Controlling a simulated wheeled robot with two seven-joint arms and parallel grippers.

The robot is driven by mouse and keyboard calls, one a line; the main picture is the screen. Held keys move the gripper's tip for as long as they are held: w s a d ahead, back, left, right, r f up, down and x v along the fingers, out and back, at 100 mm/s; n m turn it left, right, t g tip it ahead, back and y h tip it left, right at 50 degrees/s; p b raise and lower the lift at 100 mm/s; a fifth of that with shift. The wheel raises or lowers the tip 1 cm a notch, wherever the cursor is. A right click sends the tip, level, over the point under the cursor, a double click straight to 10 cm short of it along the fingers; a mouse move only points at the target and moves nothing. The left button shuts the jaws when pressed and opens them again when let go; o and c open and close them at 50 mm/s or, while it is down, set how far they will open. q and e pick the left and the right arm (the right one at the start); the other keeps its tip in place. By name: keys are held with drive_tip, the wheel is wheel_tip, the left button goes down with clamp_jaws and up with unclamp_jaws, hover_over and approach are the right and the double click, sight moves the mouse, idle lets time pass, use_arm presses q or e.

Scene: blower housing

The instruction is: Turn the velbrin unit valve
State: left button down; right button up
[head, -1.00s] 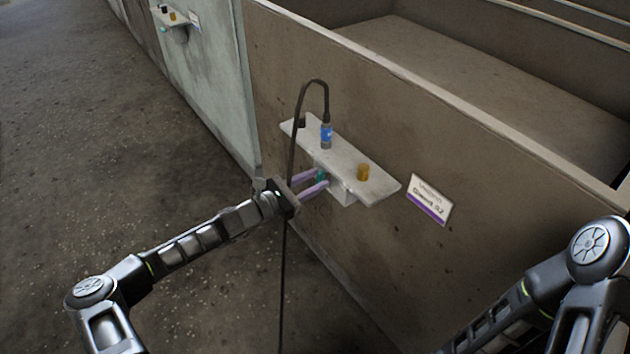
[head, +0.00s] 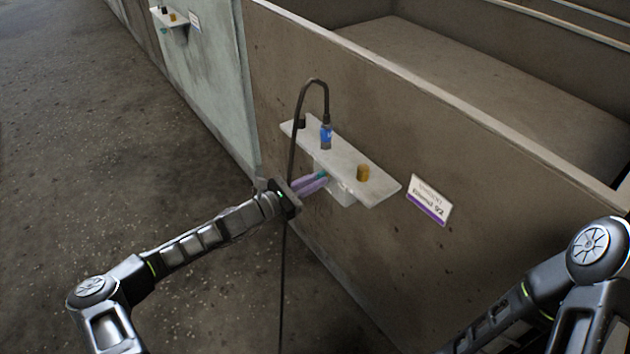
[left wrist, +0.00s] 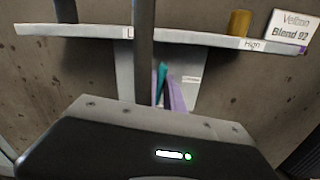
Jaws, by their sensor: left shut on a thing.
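The velbrin unit is a grey shelf (head: 345,158) on the side of a brown concrete wall, with a box below it. Its teal valve handle (head: 322,174) is at the front of that box and also shows in the left wrist view (left wrist: 161,78). My left gripper (head: 314,182) has its purple fingers shut on the handle, under the shelf edge. In the left wrist view a purple finger (left wrist: 178,96) stands beside the handle, and the gripper body hides the lower part. My right arm is at the lower right; its gripper is out of view.
A blue-labelled connector (head: 326,136) with a looping black cable (head: 292,125) stands on the shelf, the cable hanging close to my left gripper. An orange knob (head: 363,172) sits at right, beside a "Blend 92" sign (head: 429,200). A similar shelf (head: 168,17) is farther back.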

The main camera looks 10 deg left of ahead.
use_arm(q)
drive_tip(key=shift+m, duration=0.3)
drive_tip(key=m+b, duration=0.1)
drive_tip(key=m, duration=0.2)
drive_tip(key=m+b, duration=0.3)
drive_tip(key=m, duration=0.2)
drive_tip(key=shift+s+d+f+m+b, duration=0.2)
drive_tip(key=shift+f+m+b, duration=0.1)
drive_tip(key=shift+f+b, duration=0.05)
drive_tip(key=m+b, duration=0.3)
drive_tip(key=m, duration=0.1)
drive_tip(key=shift+f+b, duration=0.15)
drive_tip(key=shift+b, duration=0.2)
drive_tip(key=shift+m+b, duration=1.05)
drive_tip(key=shift+m, duration=0.45)
drive_tip(key=c, duration=1.5)
unclamp_jaws()
drive_tip(key=shift+o, duration=0.2)
drive_tip(key=shift+r, duration=0.2)
